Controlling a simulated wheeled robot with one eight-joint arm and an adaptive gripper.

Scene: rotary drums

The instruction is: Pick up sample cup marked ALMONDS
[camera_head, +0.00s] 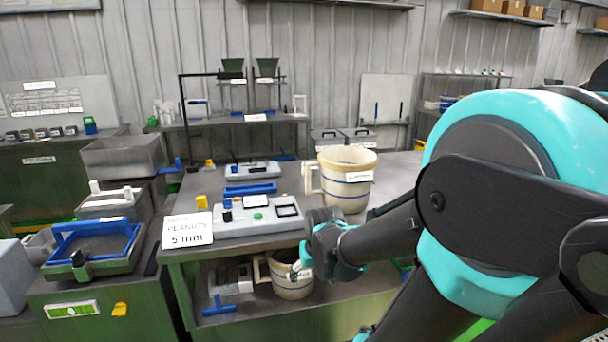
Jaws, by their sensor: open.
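A large cream cup (335,195) with blue bands and a side handle stands upright on the grey worktable. A white label is on its side, but its print is too small to read. A second cream cup (291,288) with a blue band and a handle at its left stands on the lower shelf, partly covered by my gripper. I cannot tell which cup is marked ALMONDS. My gripper (302,268) is open, in front of the table edge and overlapping the lower cup's top in the picture. I cannot tell if it touches that cup.
A sign (187,230) reading PEANUTS 5 mm stands at the table's left corner. A blue T-handled tool (218,306) lies on the lower shelf. A blue-framed tray (92,245) is at left.

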